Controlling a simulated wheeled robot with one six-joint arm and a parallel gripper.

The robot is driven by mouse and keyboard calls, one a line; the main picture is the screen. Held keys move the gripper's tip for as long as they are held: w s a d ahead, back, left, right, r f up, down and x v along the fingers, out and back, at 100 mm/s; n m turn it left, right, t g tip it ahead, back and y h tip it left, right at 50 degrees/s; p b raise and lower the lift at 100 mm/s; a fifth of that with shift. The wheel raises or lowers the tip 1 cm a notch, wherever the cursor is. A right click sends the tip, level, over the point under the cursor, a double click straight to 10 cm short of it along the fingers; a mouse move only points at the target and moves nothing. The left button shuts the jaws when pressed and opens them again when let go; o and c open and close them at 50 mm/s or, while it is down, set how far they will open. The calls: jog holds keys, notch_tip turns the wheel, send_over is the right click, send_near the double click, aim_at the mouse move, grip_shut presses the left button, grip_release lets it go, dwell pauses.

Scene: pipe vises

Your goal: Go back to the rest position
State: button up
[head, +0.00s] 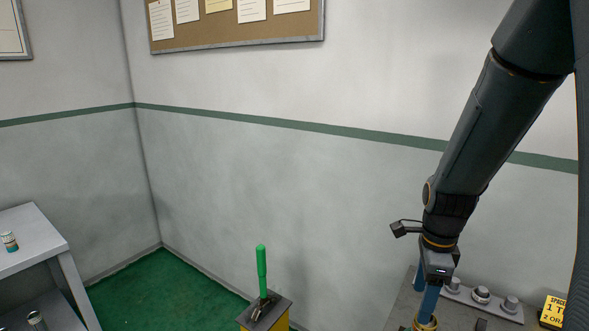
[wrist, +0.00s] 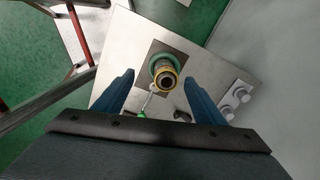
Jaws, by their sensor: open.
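My gripper (head: 425,298) hangs at the lower right of the head view, at the end of my dark arm, with its blue fingers pointing down. In the wrist view, my gripper (wrist: 159,84) is open, with its two fingers apart and nothing held between them. An upright pipe end with a brass collar (wrist: 166,70) shows between and beyond the fingertips. The brass collar also shows at the bottom of the head view (head: 426,323), just below the fingers. I cannot tell whether a finger touches it.
A grey bench top (wrist: 120,42) surrounds the pipe, with grey knobs (head: 481,294) and a yellow sign (head: 553,312) on the right. A green-handled lever (head: 262,268) stands on a yellow post. A grey table (head: 25,232) stands left.

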jog(key=s+a+f+n+b, duration=0.2)
jog(key=s+a+n+b, duration=0.1)
jog(key=n, duration=0.7)
jog(key=s+a+f+n+t+b, duration=0.1)
jog(key=s+a+n+b, duration=0.2)
jog(key=a+n, duration=0.3)
jog(key=shift+s+a+f+n, duration=0.2)
jog(key=shift+f+n, duration=0.15)
jog(key=shift+n, duration=2.35)
